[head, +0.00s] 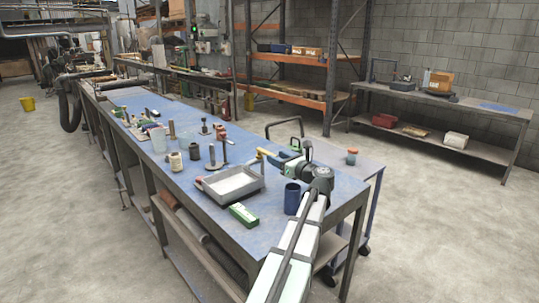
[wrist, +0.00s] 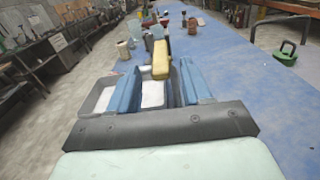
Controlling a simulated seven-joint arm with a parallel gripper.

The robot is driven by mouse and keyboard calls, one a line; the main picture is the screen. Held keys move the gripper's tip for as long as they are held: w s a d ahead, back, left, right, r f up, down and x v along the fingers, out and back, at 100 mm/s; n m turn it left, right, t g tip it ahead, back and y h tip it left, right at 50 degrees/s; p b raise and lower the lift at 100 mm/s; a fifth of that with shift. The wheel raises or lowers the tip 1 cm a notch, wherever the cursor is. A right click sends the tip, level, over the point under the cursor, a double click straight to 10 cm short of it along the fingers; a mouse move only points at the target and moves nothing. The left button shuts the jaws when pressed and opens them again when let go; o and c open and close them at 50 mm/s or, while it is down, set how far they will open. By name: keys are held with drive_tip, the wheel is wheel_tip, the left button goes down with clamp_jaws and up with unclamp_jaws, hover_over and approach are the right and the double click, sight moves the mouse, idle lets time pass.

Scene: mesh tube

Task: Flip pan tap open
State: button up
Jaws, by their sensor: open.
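The grey pan (head: 235,187) with a white inside sits near the front end of the blue bench. It also shows in the wrist view (wrist: 100,97), partly hidden behind my gripper. A yellow tap handle (wrist: 160,60) stands above the pan's right side in the wrist view, its lower end between the blue fingers. It shows small in the head view (head: 262,152). My gripper (wrist: 160,82) is open, with one finger on each side of the handle's line. It also shows beside the pan in the head view (head: 279,157). I cannot tell whether a finger touches the handle.
A dark blue cup (head: 292,199) and a green box (head: 243,215) stand near the pan. Several bottles, jars and tools stand farther along the bench.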

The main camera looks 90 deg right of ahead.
sight(270, 153)
drive_tip(key=shift+x, duration=2.65)
drive_tip(key=shift+c, duration=0.4)
clamp_jaws()
